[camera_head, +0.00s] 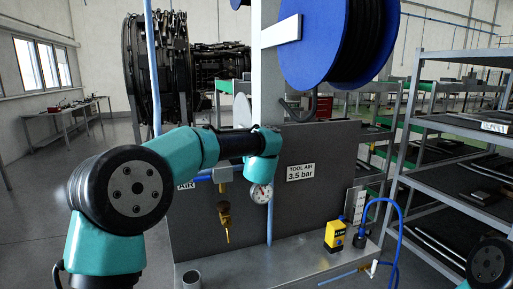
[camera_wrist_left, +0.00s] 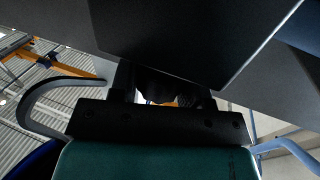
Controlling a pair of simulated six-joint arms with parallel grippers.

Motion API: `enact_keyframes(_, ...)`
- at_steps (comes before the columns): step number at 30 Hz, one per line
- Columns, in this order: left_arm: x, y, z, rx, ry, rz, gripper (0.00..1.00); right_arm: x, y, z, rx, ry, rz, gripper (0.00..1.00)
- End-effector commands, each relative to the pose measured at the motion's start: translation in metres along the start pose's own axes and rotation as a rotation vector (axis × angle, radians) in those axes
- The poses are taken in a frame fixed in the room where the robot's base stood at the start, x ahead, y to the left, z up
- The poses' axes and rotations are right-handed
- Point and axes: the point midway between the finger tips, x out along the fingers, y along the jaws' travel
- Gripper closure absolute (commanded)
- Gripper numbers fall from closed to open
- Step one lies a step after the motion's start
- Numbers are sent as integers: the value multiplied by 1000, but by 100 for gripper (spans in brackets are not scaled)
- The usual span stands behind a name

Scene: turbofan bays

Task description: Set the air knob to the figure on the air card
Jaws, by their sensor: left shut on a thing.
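The air card (camera_head: 300,172) on the grey panel reads "TOOL AIR 3.5 bar". A round white gauge (camera_head: 261,193) with a red mark sits left of it; its needle is too small to read. My left arm reaches across the panel, and its wrist covers the spot above the gauge. The air knob is hidden in the head view. In the left wrist view, my left gripper (camera_wrist_left: 165,98) is shut on a dark rounded thing (camera_wrist_left: 165,83), seemingly the air knob, mostly in shadow. My right gripper is out of view.
A brass fitting (camera_head: 225,215) hangs below the blue pipe. A blue hose reel (camera_head: 312,50) hangs above. Shelving (camera_head: 455,165) stands at right.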

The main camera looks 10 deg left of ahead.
Motion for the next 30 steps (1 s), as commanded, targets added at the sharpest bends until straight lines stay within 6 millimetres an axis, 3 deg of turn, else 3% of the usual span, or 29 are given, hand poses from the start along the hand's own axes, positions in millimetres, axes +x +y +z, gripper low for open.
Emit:
enact_keyframes(9,0,1,-1,-1,1,-165,80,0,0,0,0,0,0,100)
enact_keyframes(25,0,0,0,1,2,-199,80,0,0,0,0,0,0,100)
enact_keyframes(26,0,0,0,1,2,-199,56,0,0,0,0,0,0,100)
enact_keyframes(30,0,0,0,0,2,-199,42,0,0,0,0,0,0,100)
